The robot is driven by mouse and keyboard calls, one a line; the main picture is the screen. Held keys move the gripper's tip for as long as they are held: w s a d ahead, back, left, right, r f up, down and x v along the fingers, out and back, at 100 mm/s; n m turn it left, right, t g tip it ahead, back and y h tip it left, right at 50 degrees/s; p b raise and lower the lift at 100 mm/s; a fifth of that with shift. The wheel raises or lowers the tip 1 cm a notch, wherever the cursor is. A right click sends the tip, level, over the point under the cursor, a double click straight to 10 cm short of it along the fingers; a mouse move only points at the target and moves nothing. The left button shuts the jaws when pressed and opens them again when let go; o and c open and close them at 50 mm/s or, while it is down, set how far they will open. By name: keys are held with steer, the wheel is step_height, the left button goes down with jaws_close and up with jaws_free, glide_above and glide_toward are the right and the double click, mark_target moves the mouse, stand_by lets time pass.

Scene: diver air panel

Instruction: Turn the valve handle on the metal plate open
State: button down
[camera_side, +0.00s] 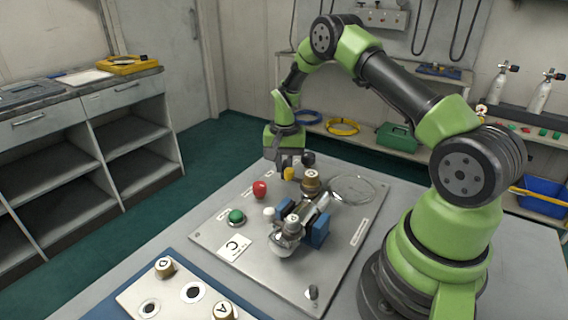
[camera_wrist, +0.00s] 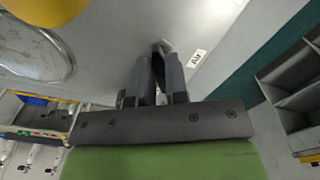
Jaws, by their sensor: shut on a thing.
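The metal plate (camera_side: 225,222) lies on the table and carries several fittings. My gripper (camera_side: 283,166) is low over its far edge in the side view, pointing down. In the wrist view my gripper (camera_wrist: 158,68) has its two dark fingers close together, shut on the valve handle (camera_wrist: 163,46), a small grey piece showing between and just beyond the tips. A label reading AIR (camera_wrist: 197,58) lies beside it on the plate. The fingers hide most of the handle, and its turn angle cannot be told.
A brass knob (camera_side: 311,182), red button (camera_side: 260,190), green button (camera_side: 236,216) and blue clamp blocks (camera_side: 318,230) with a metal fitting stand on the plate. A clear round dish shape (camera_side: 352,188) is at right. Another panel (camera_side: 185,290) lies in front.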

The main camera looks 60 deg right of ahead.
steer(key=n, duration=0.5)
steer(key=shift+d+n, duration=0.1)
steer(key=shift+n, duration=0.2)
steer(key=shift+s+n, duration=0.1)
steer(key=shift+n, duration=2.1)
steer(key=c, duration=1.1)
jaws_free()
step_height(320, 180, up, 10)
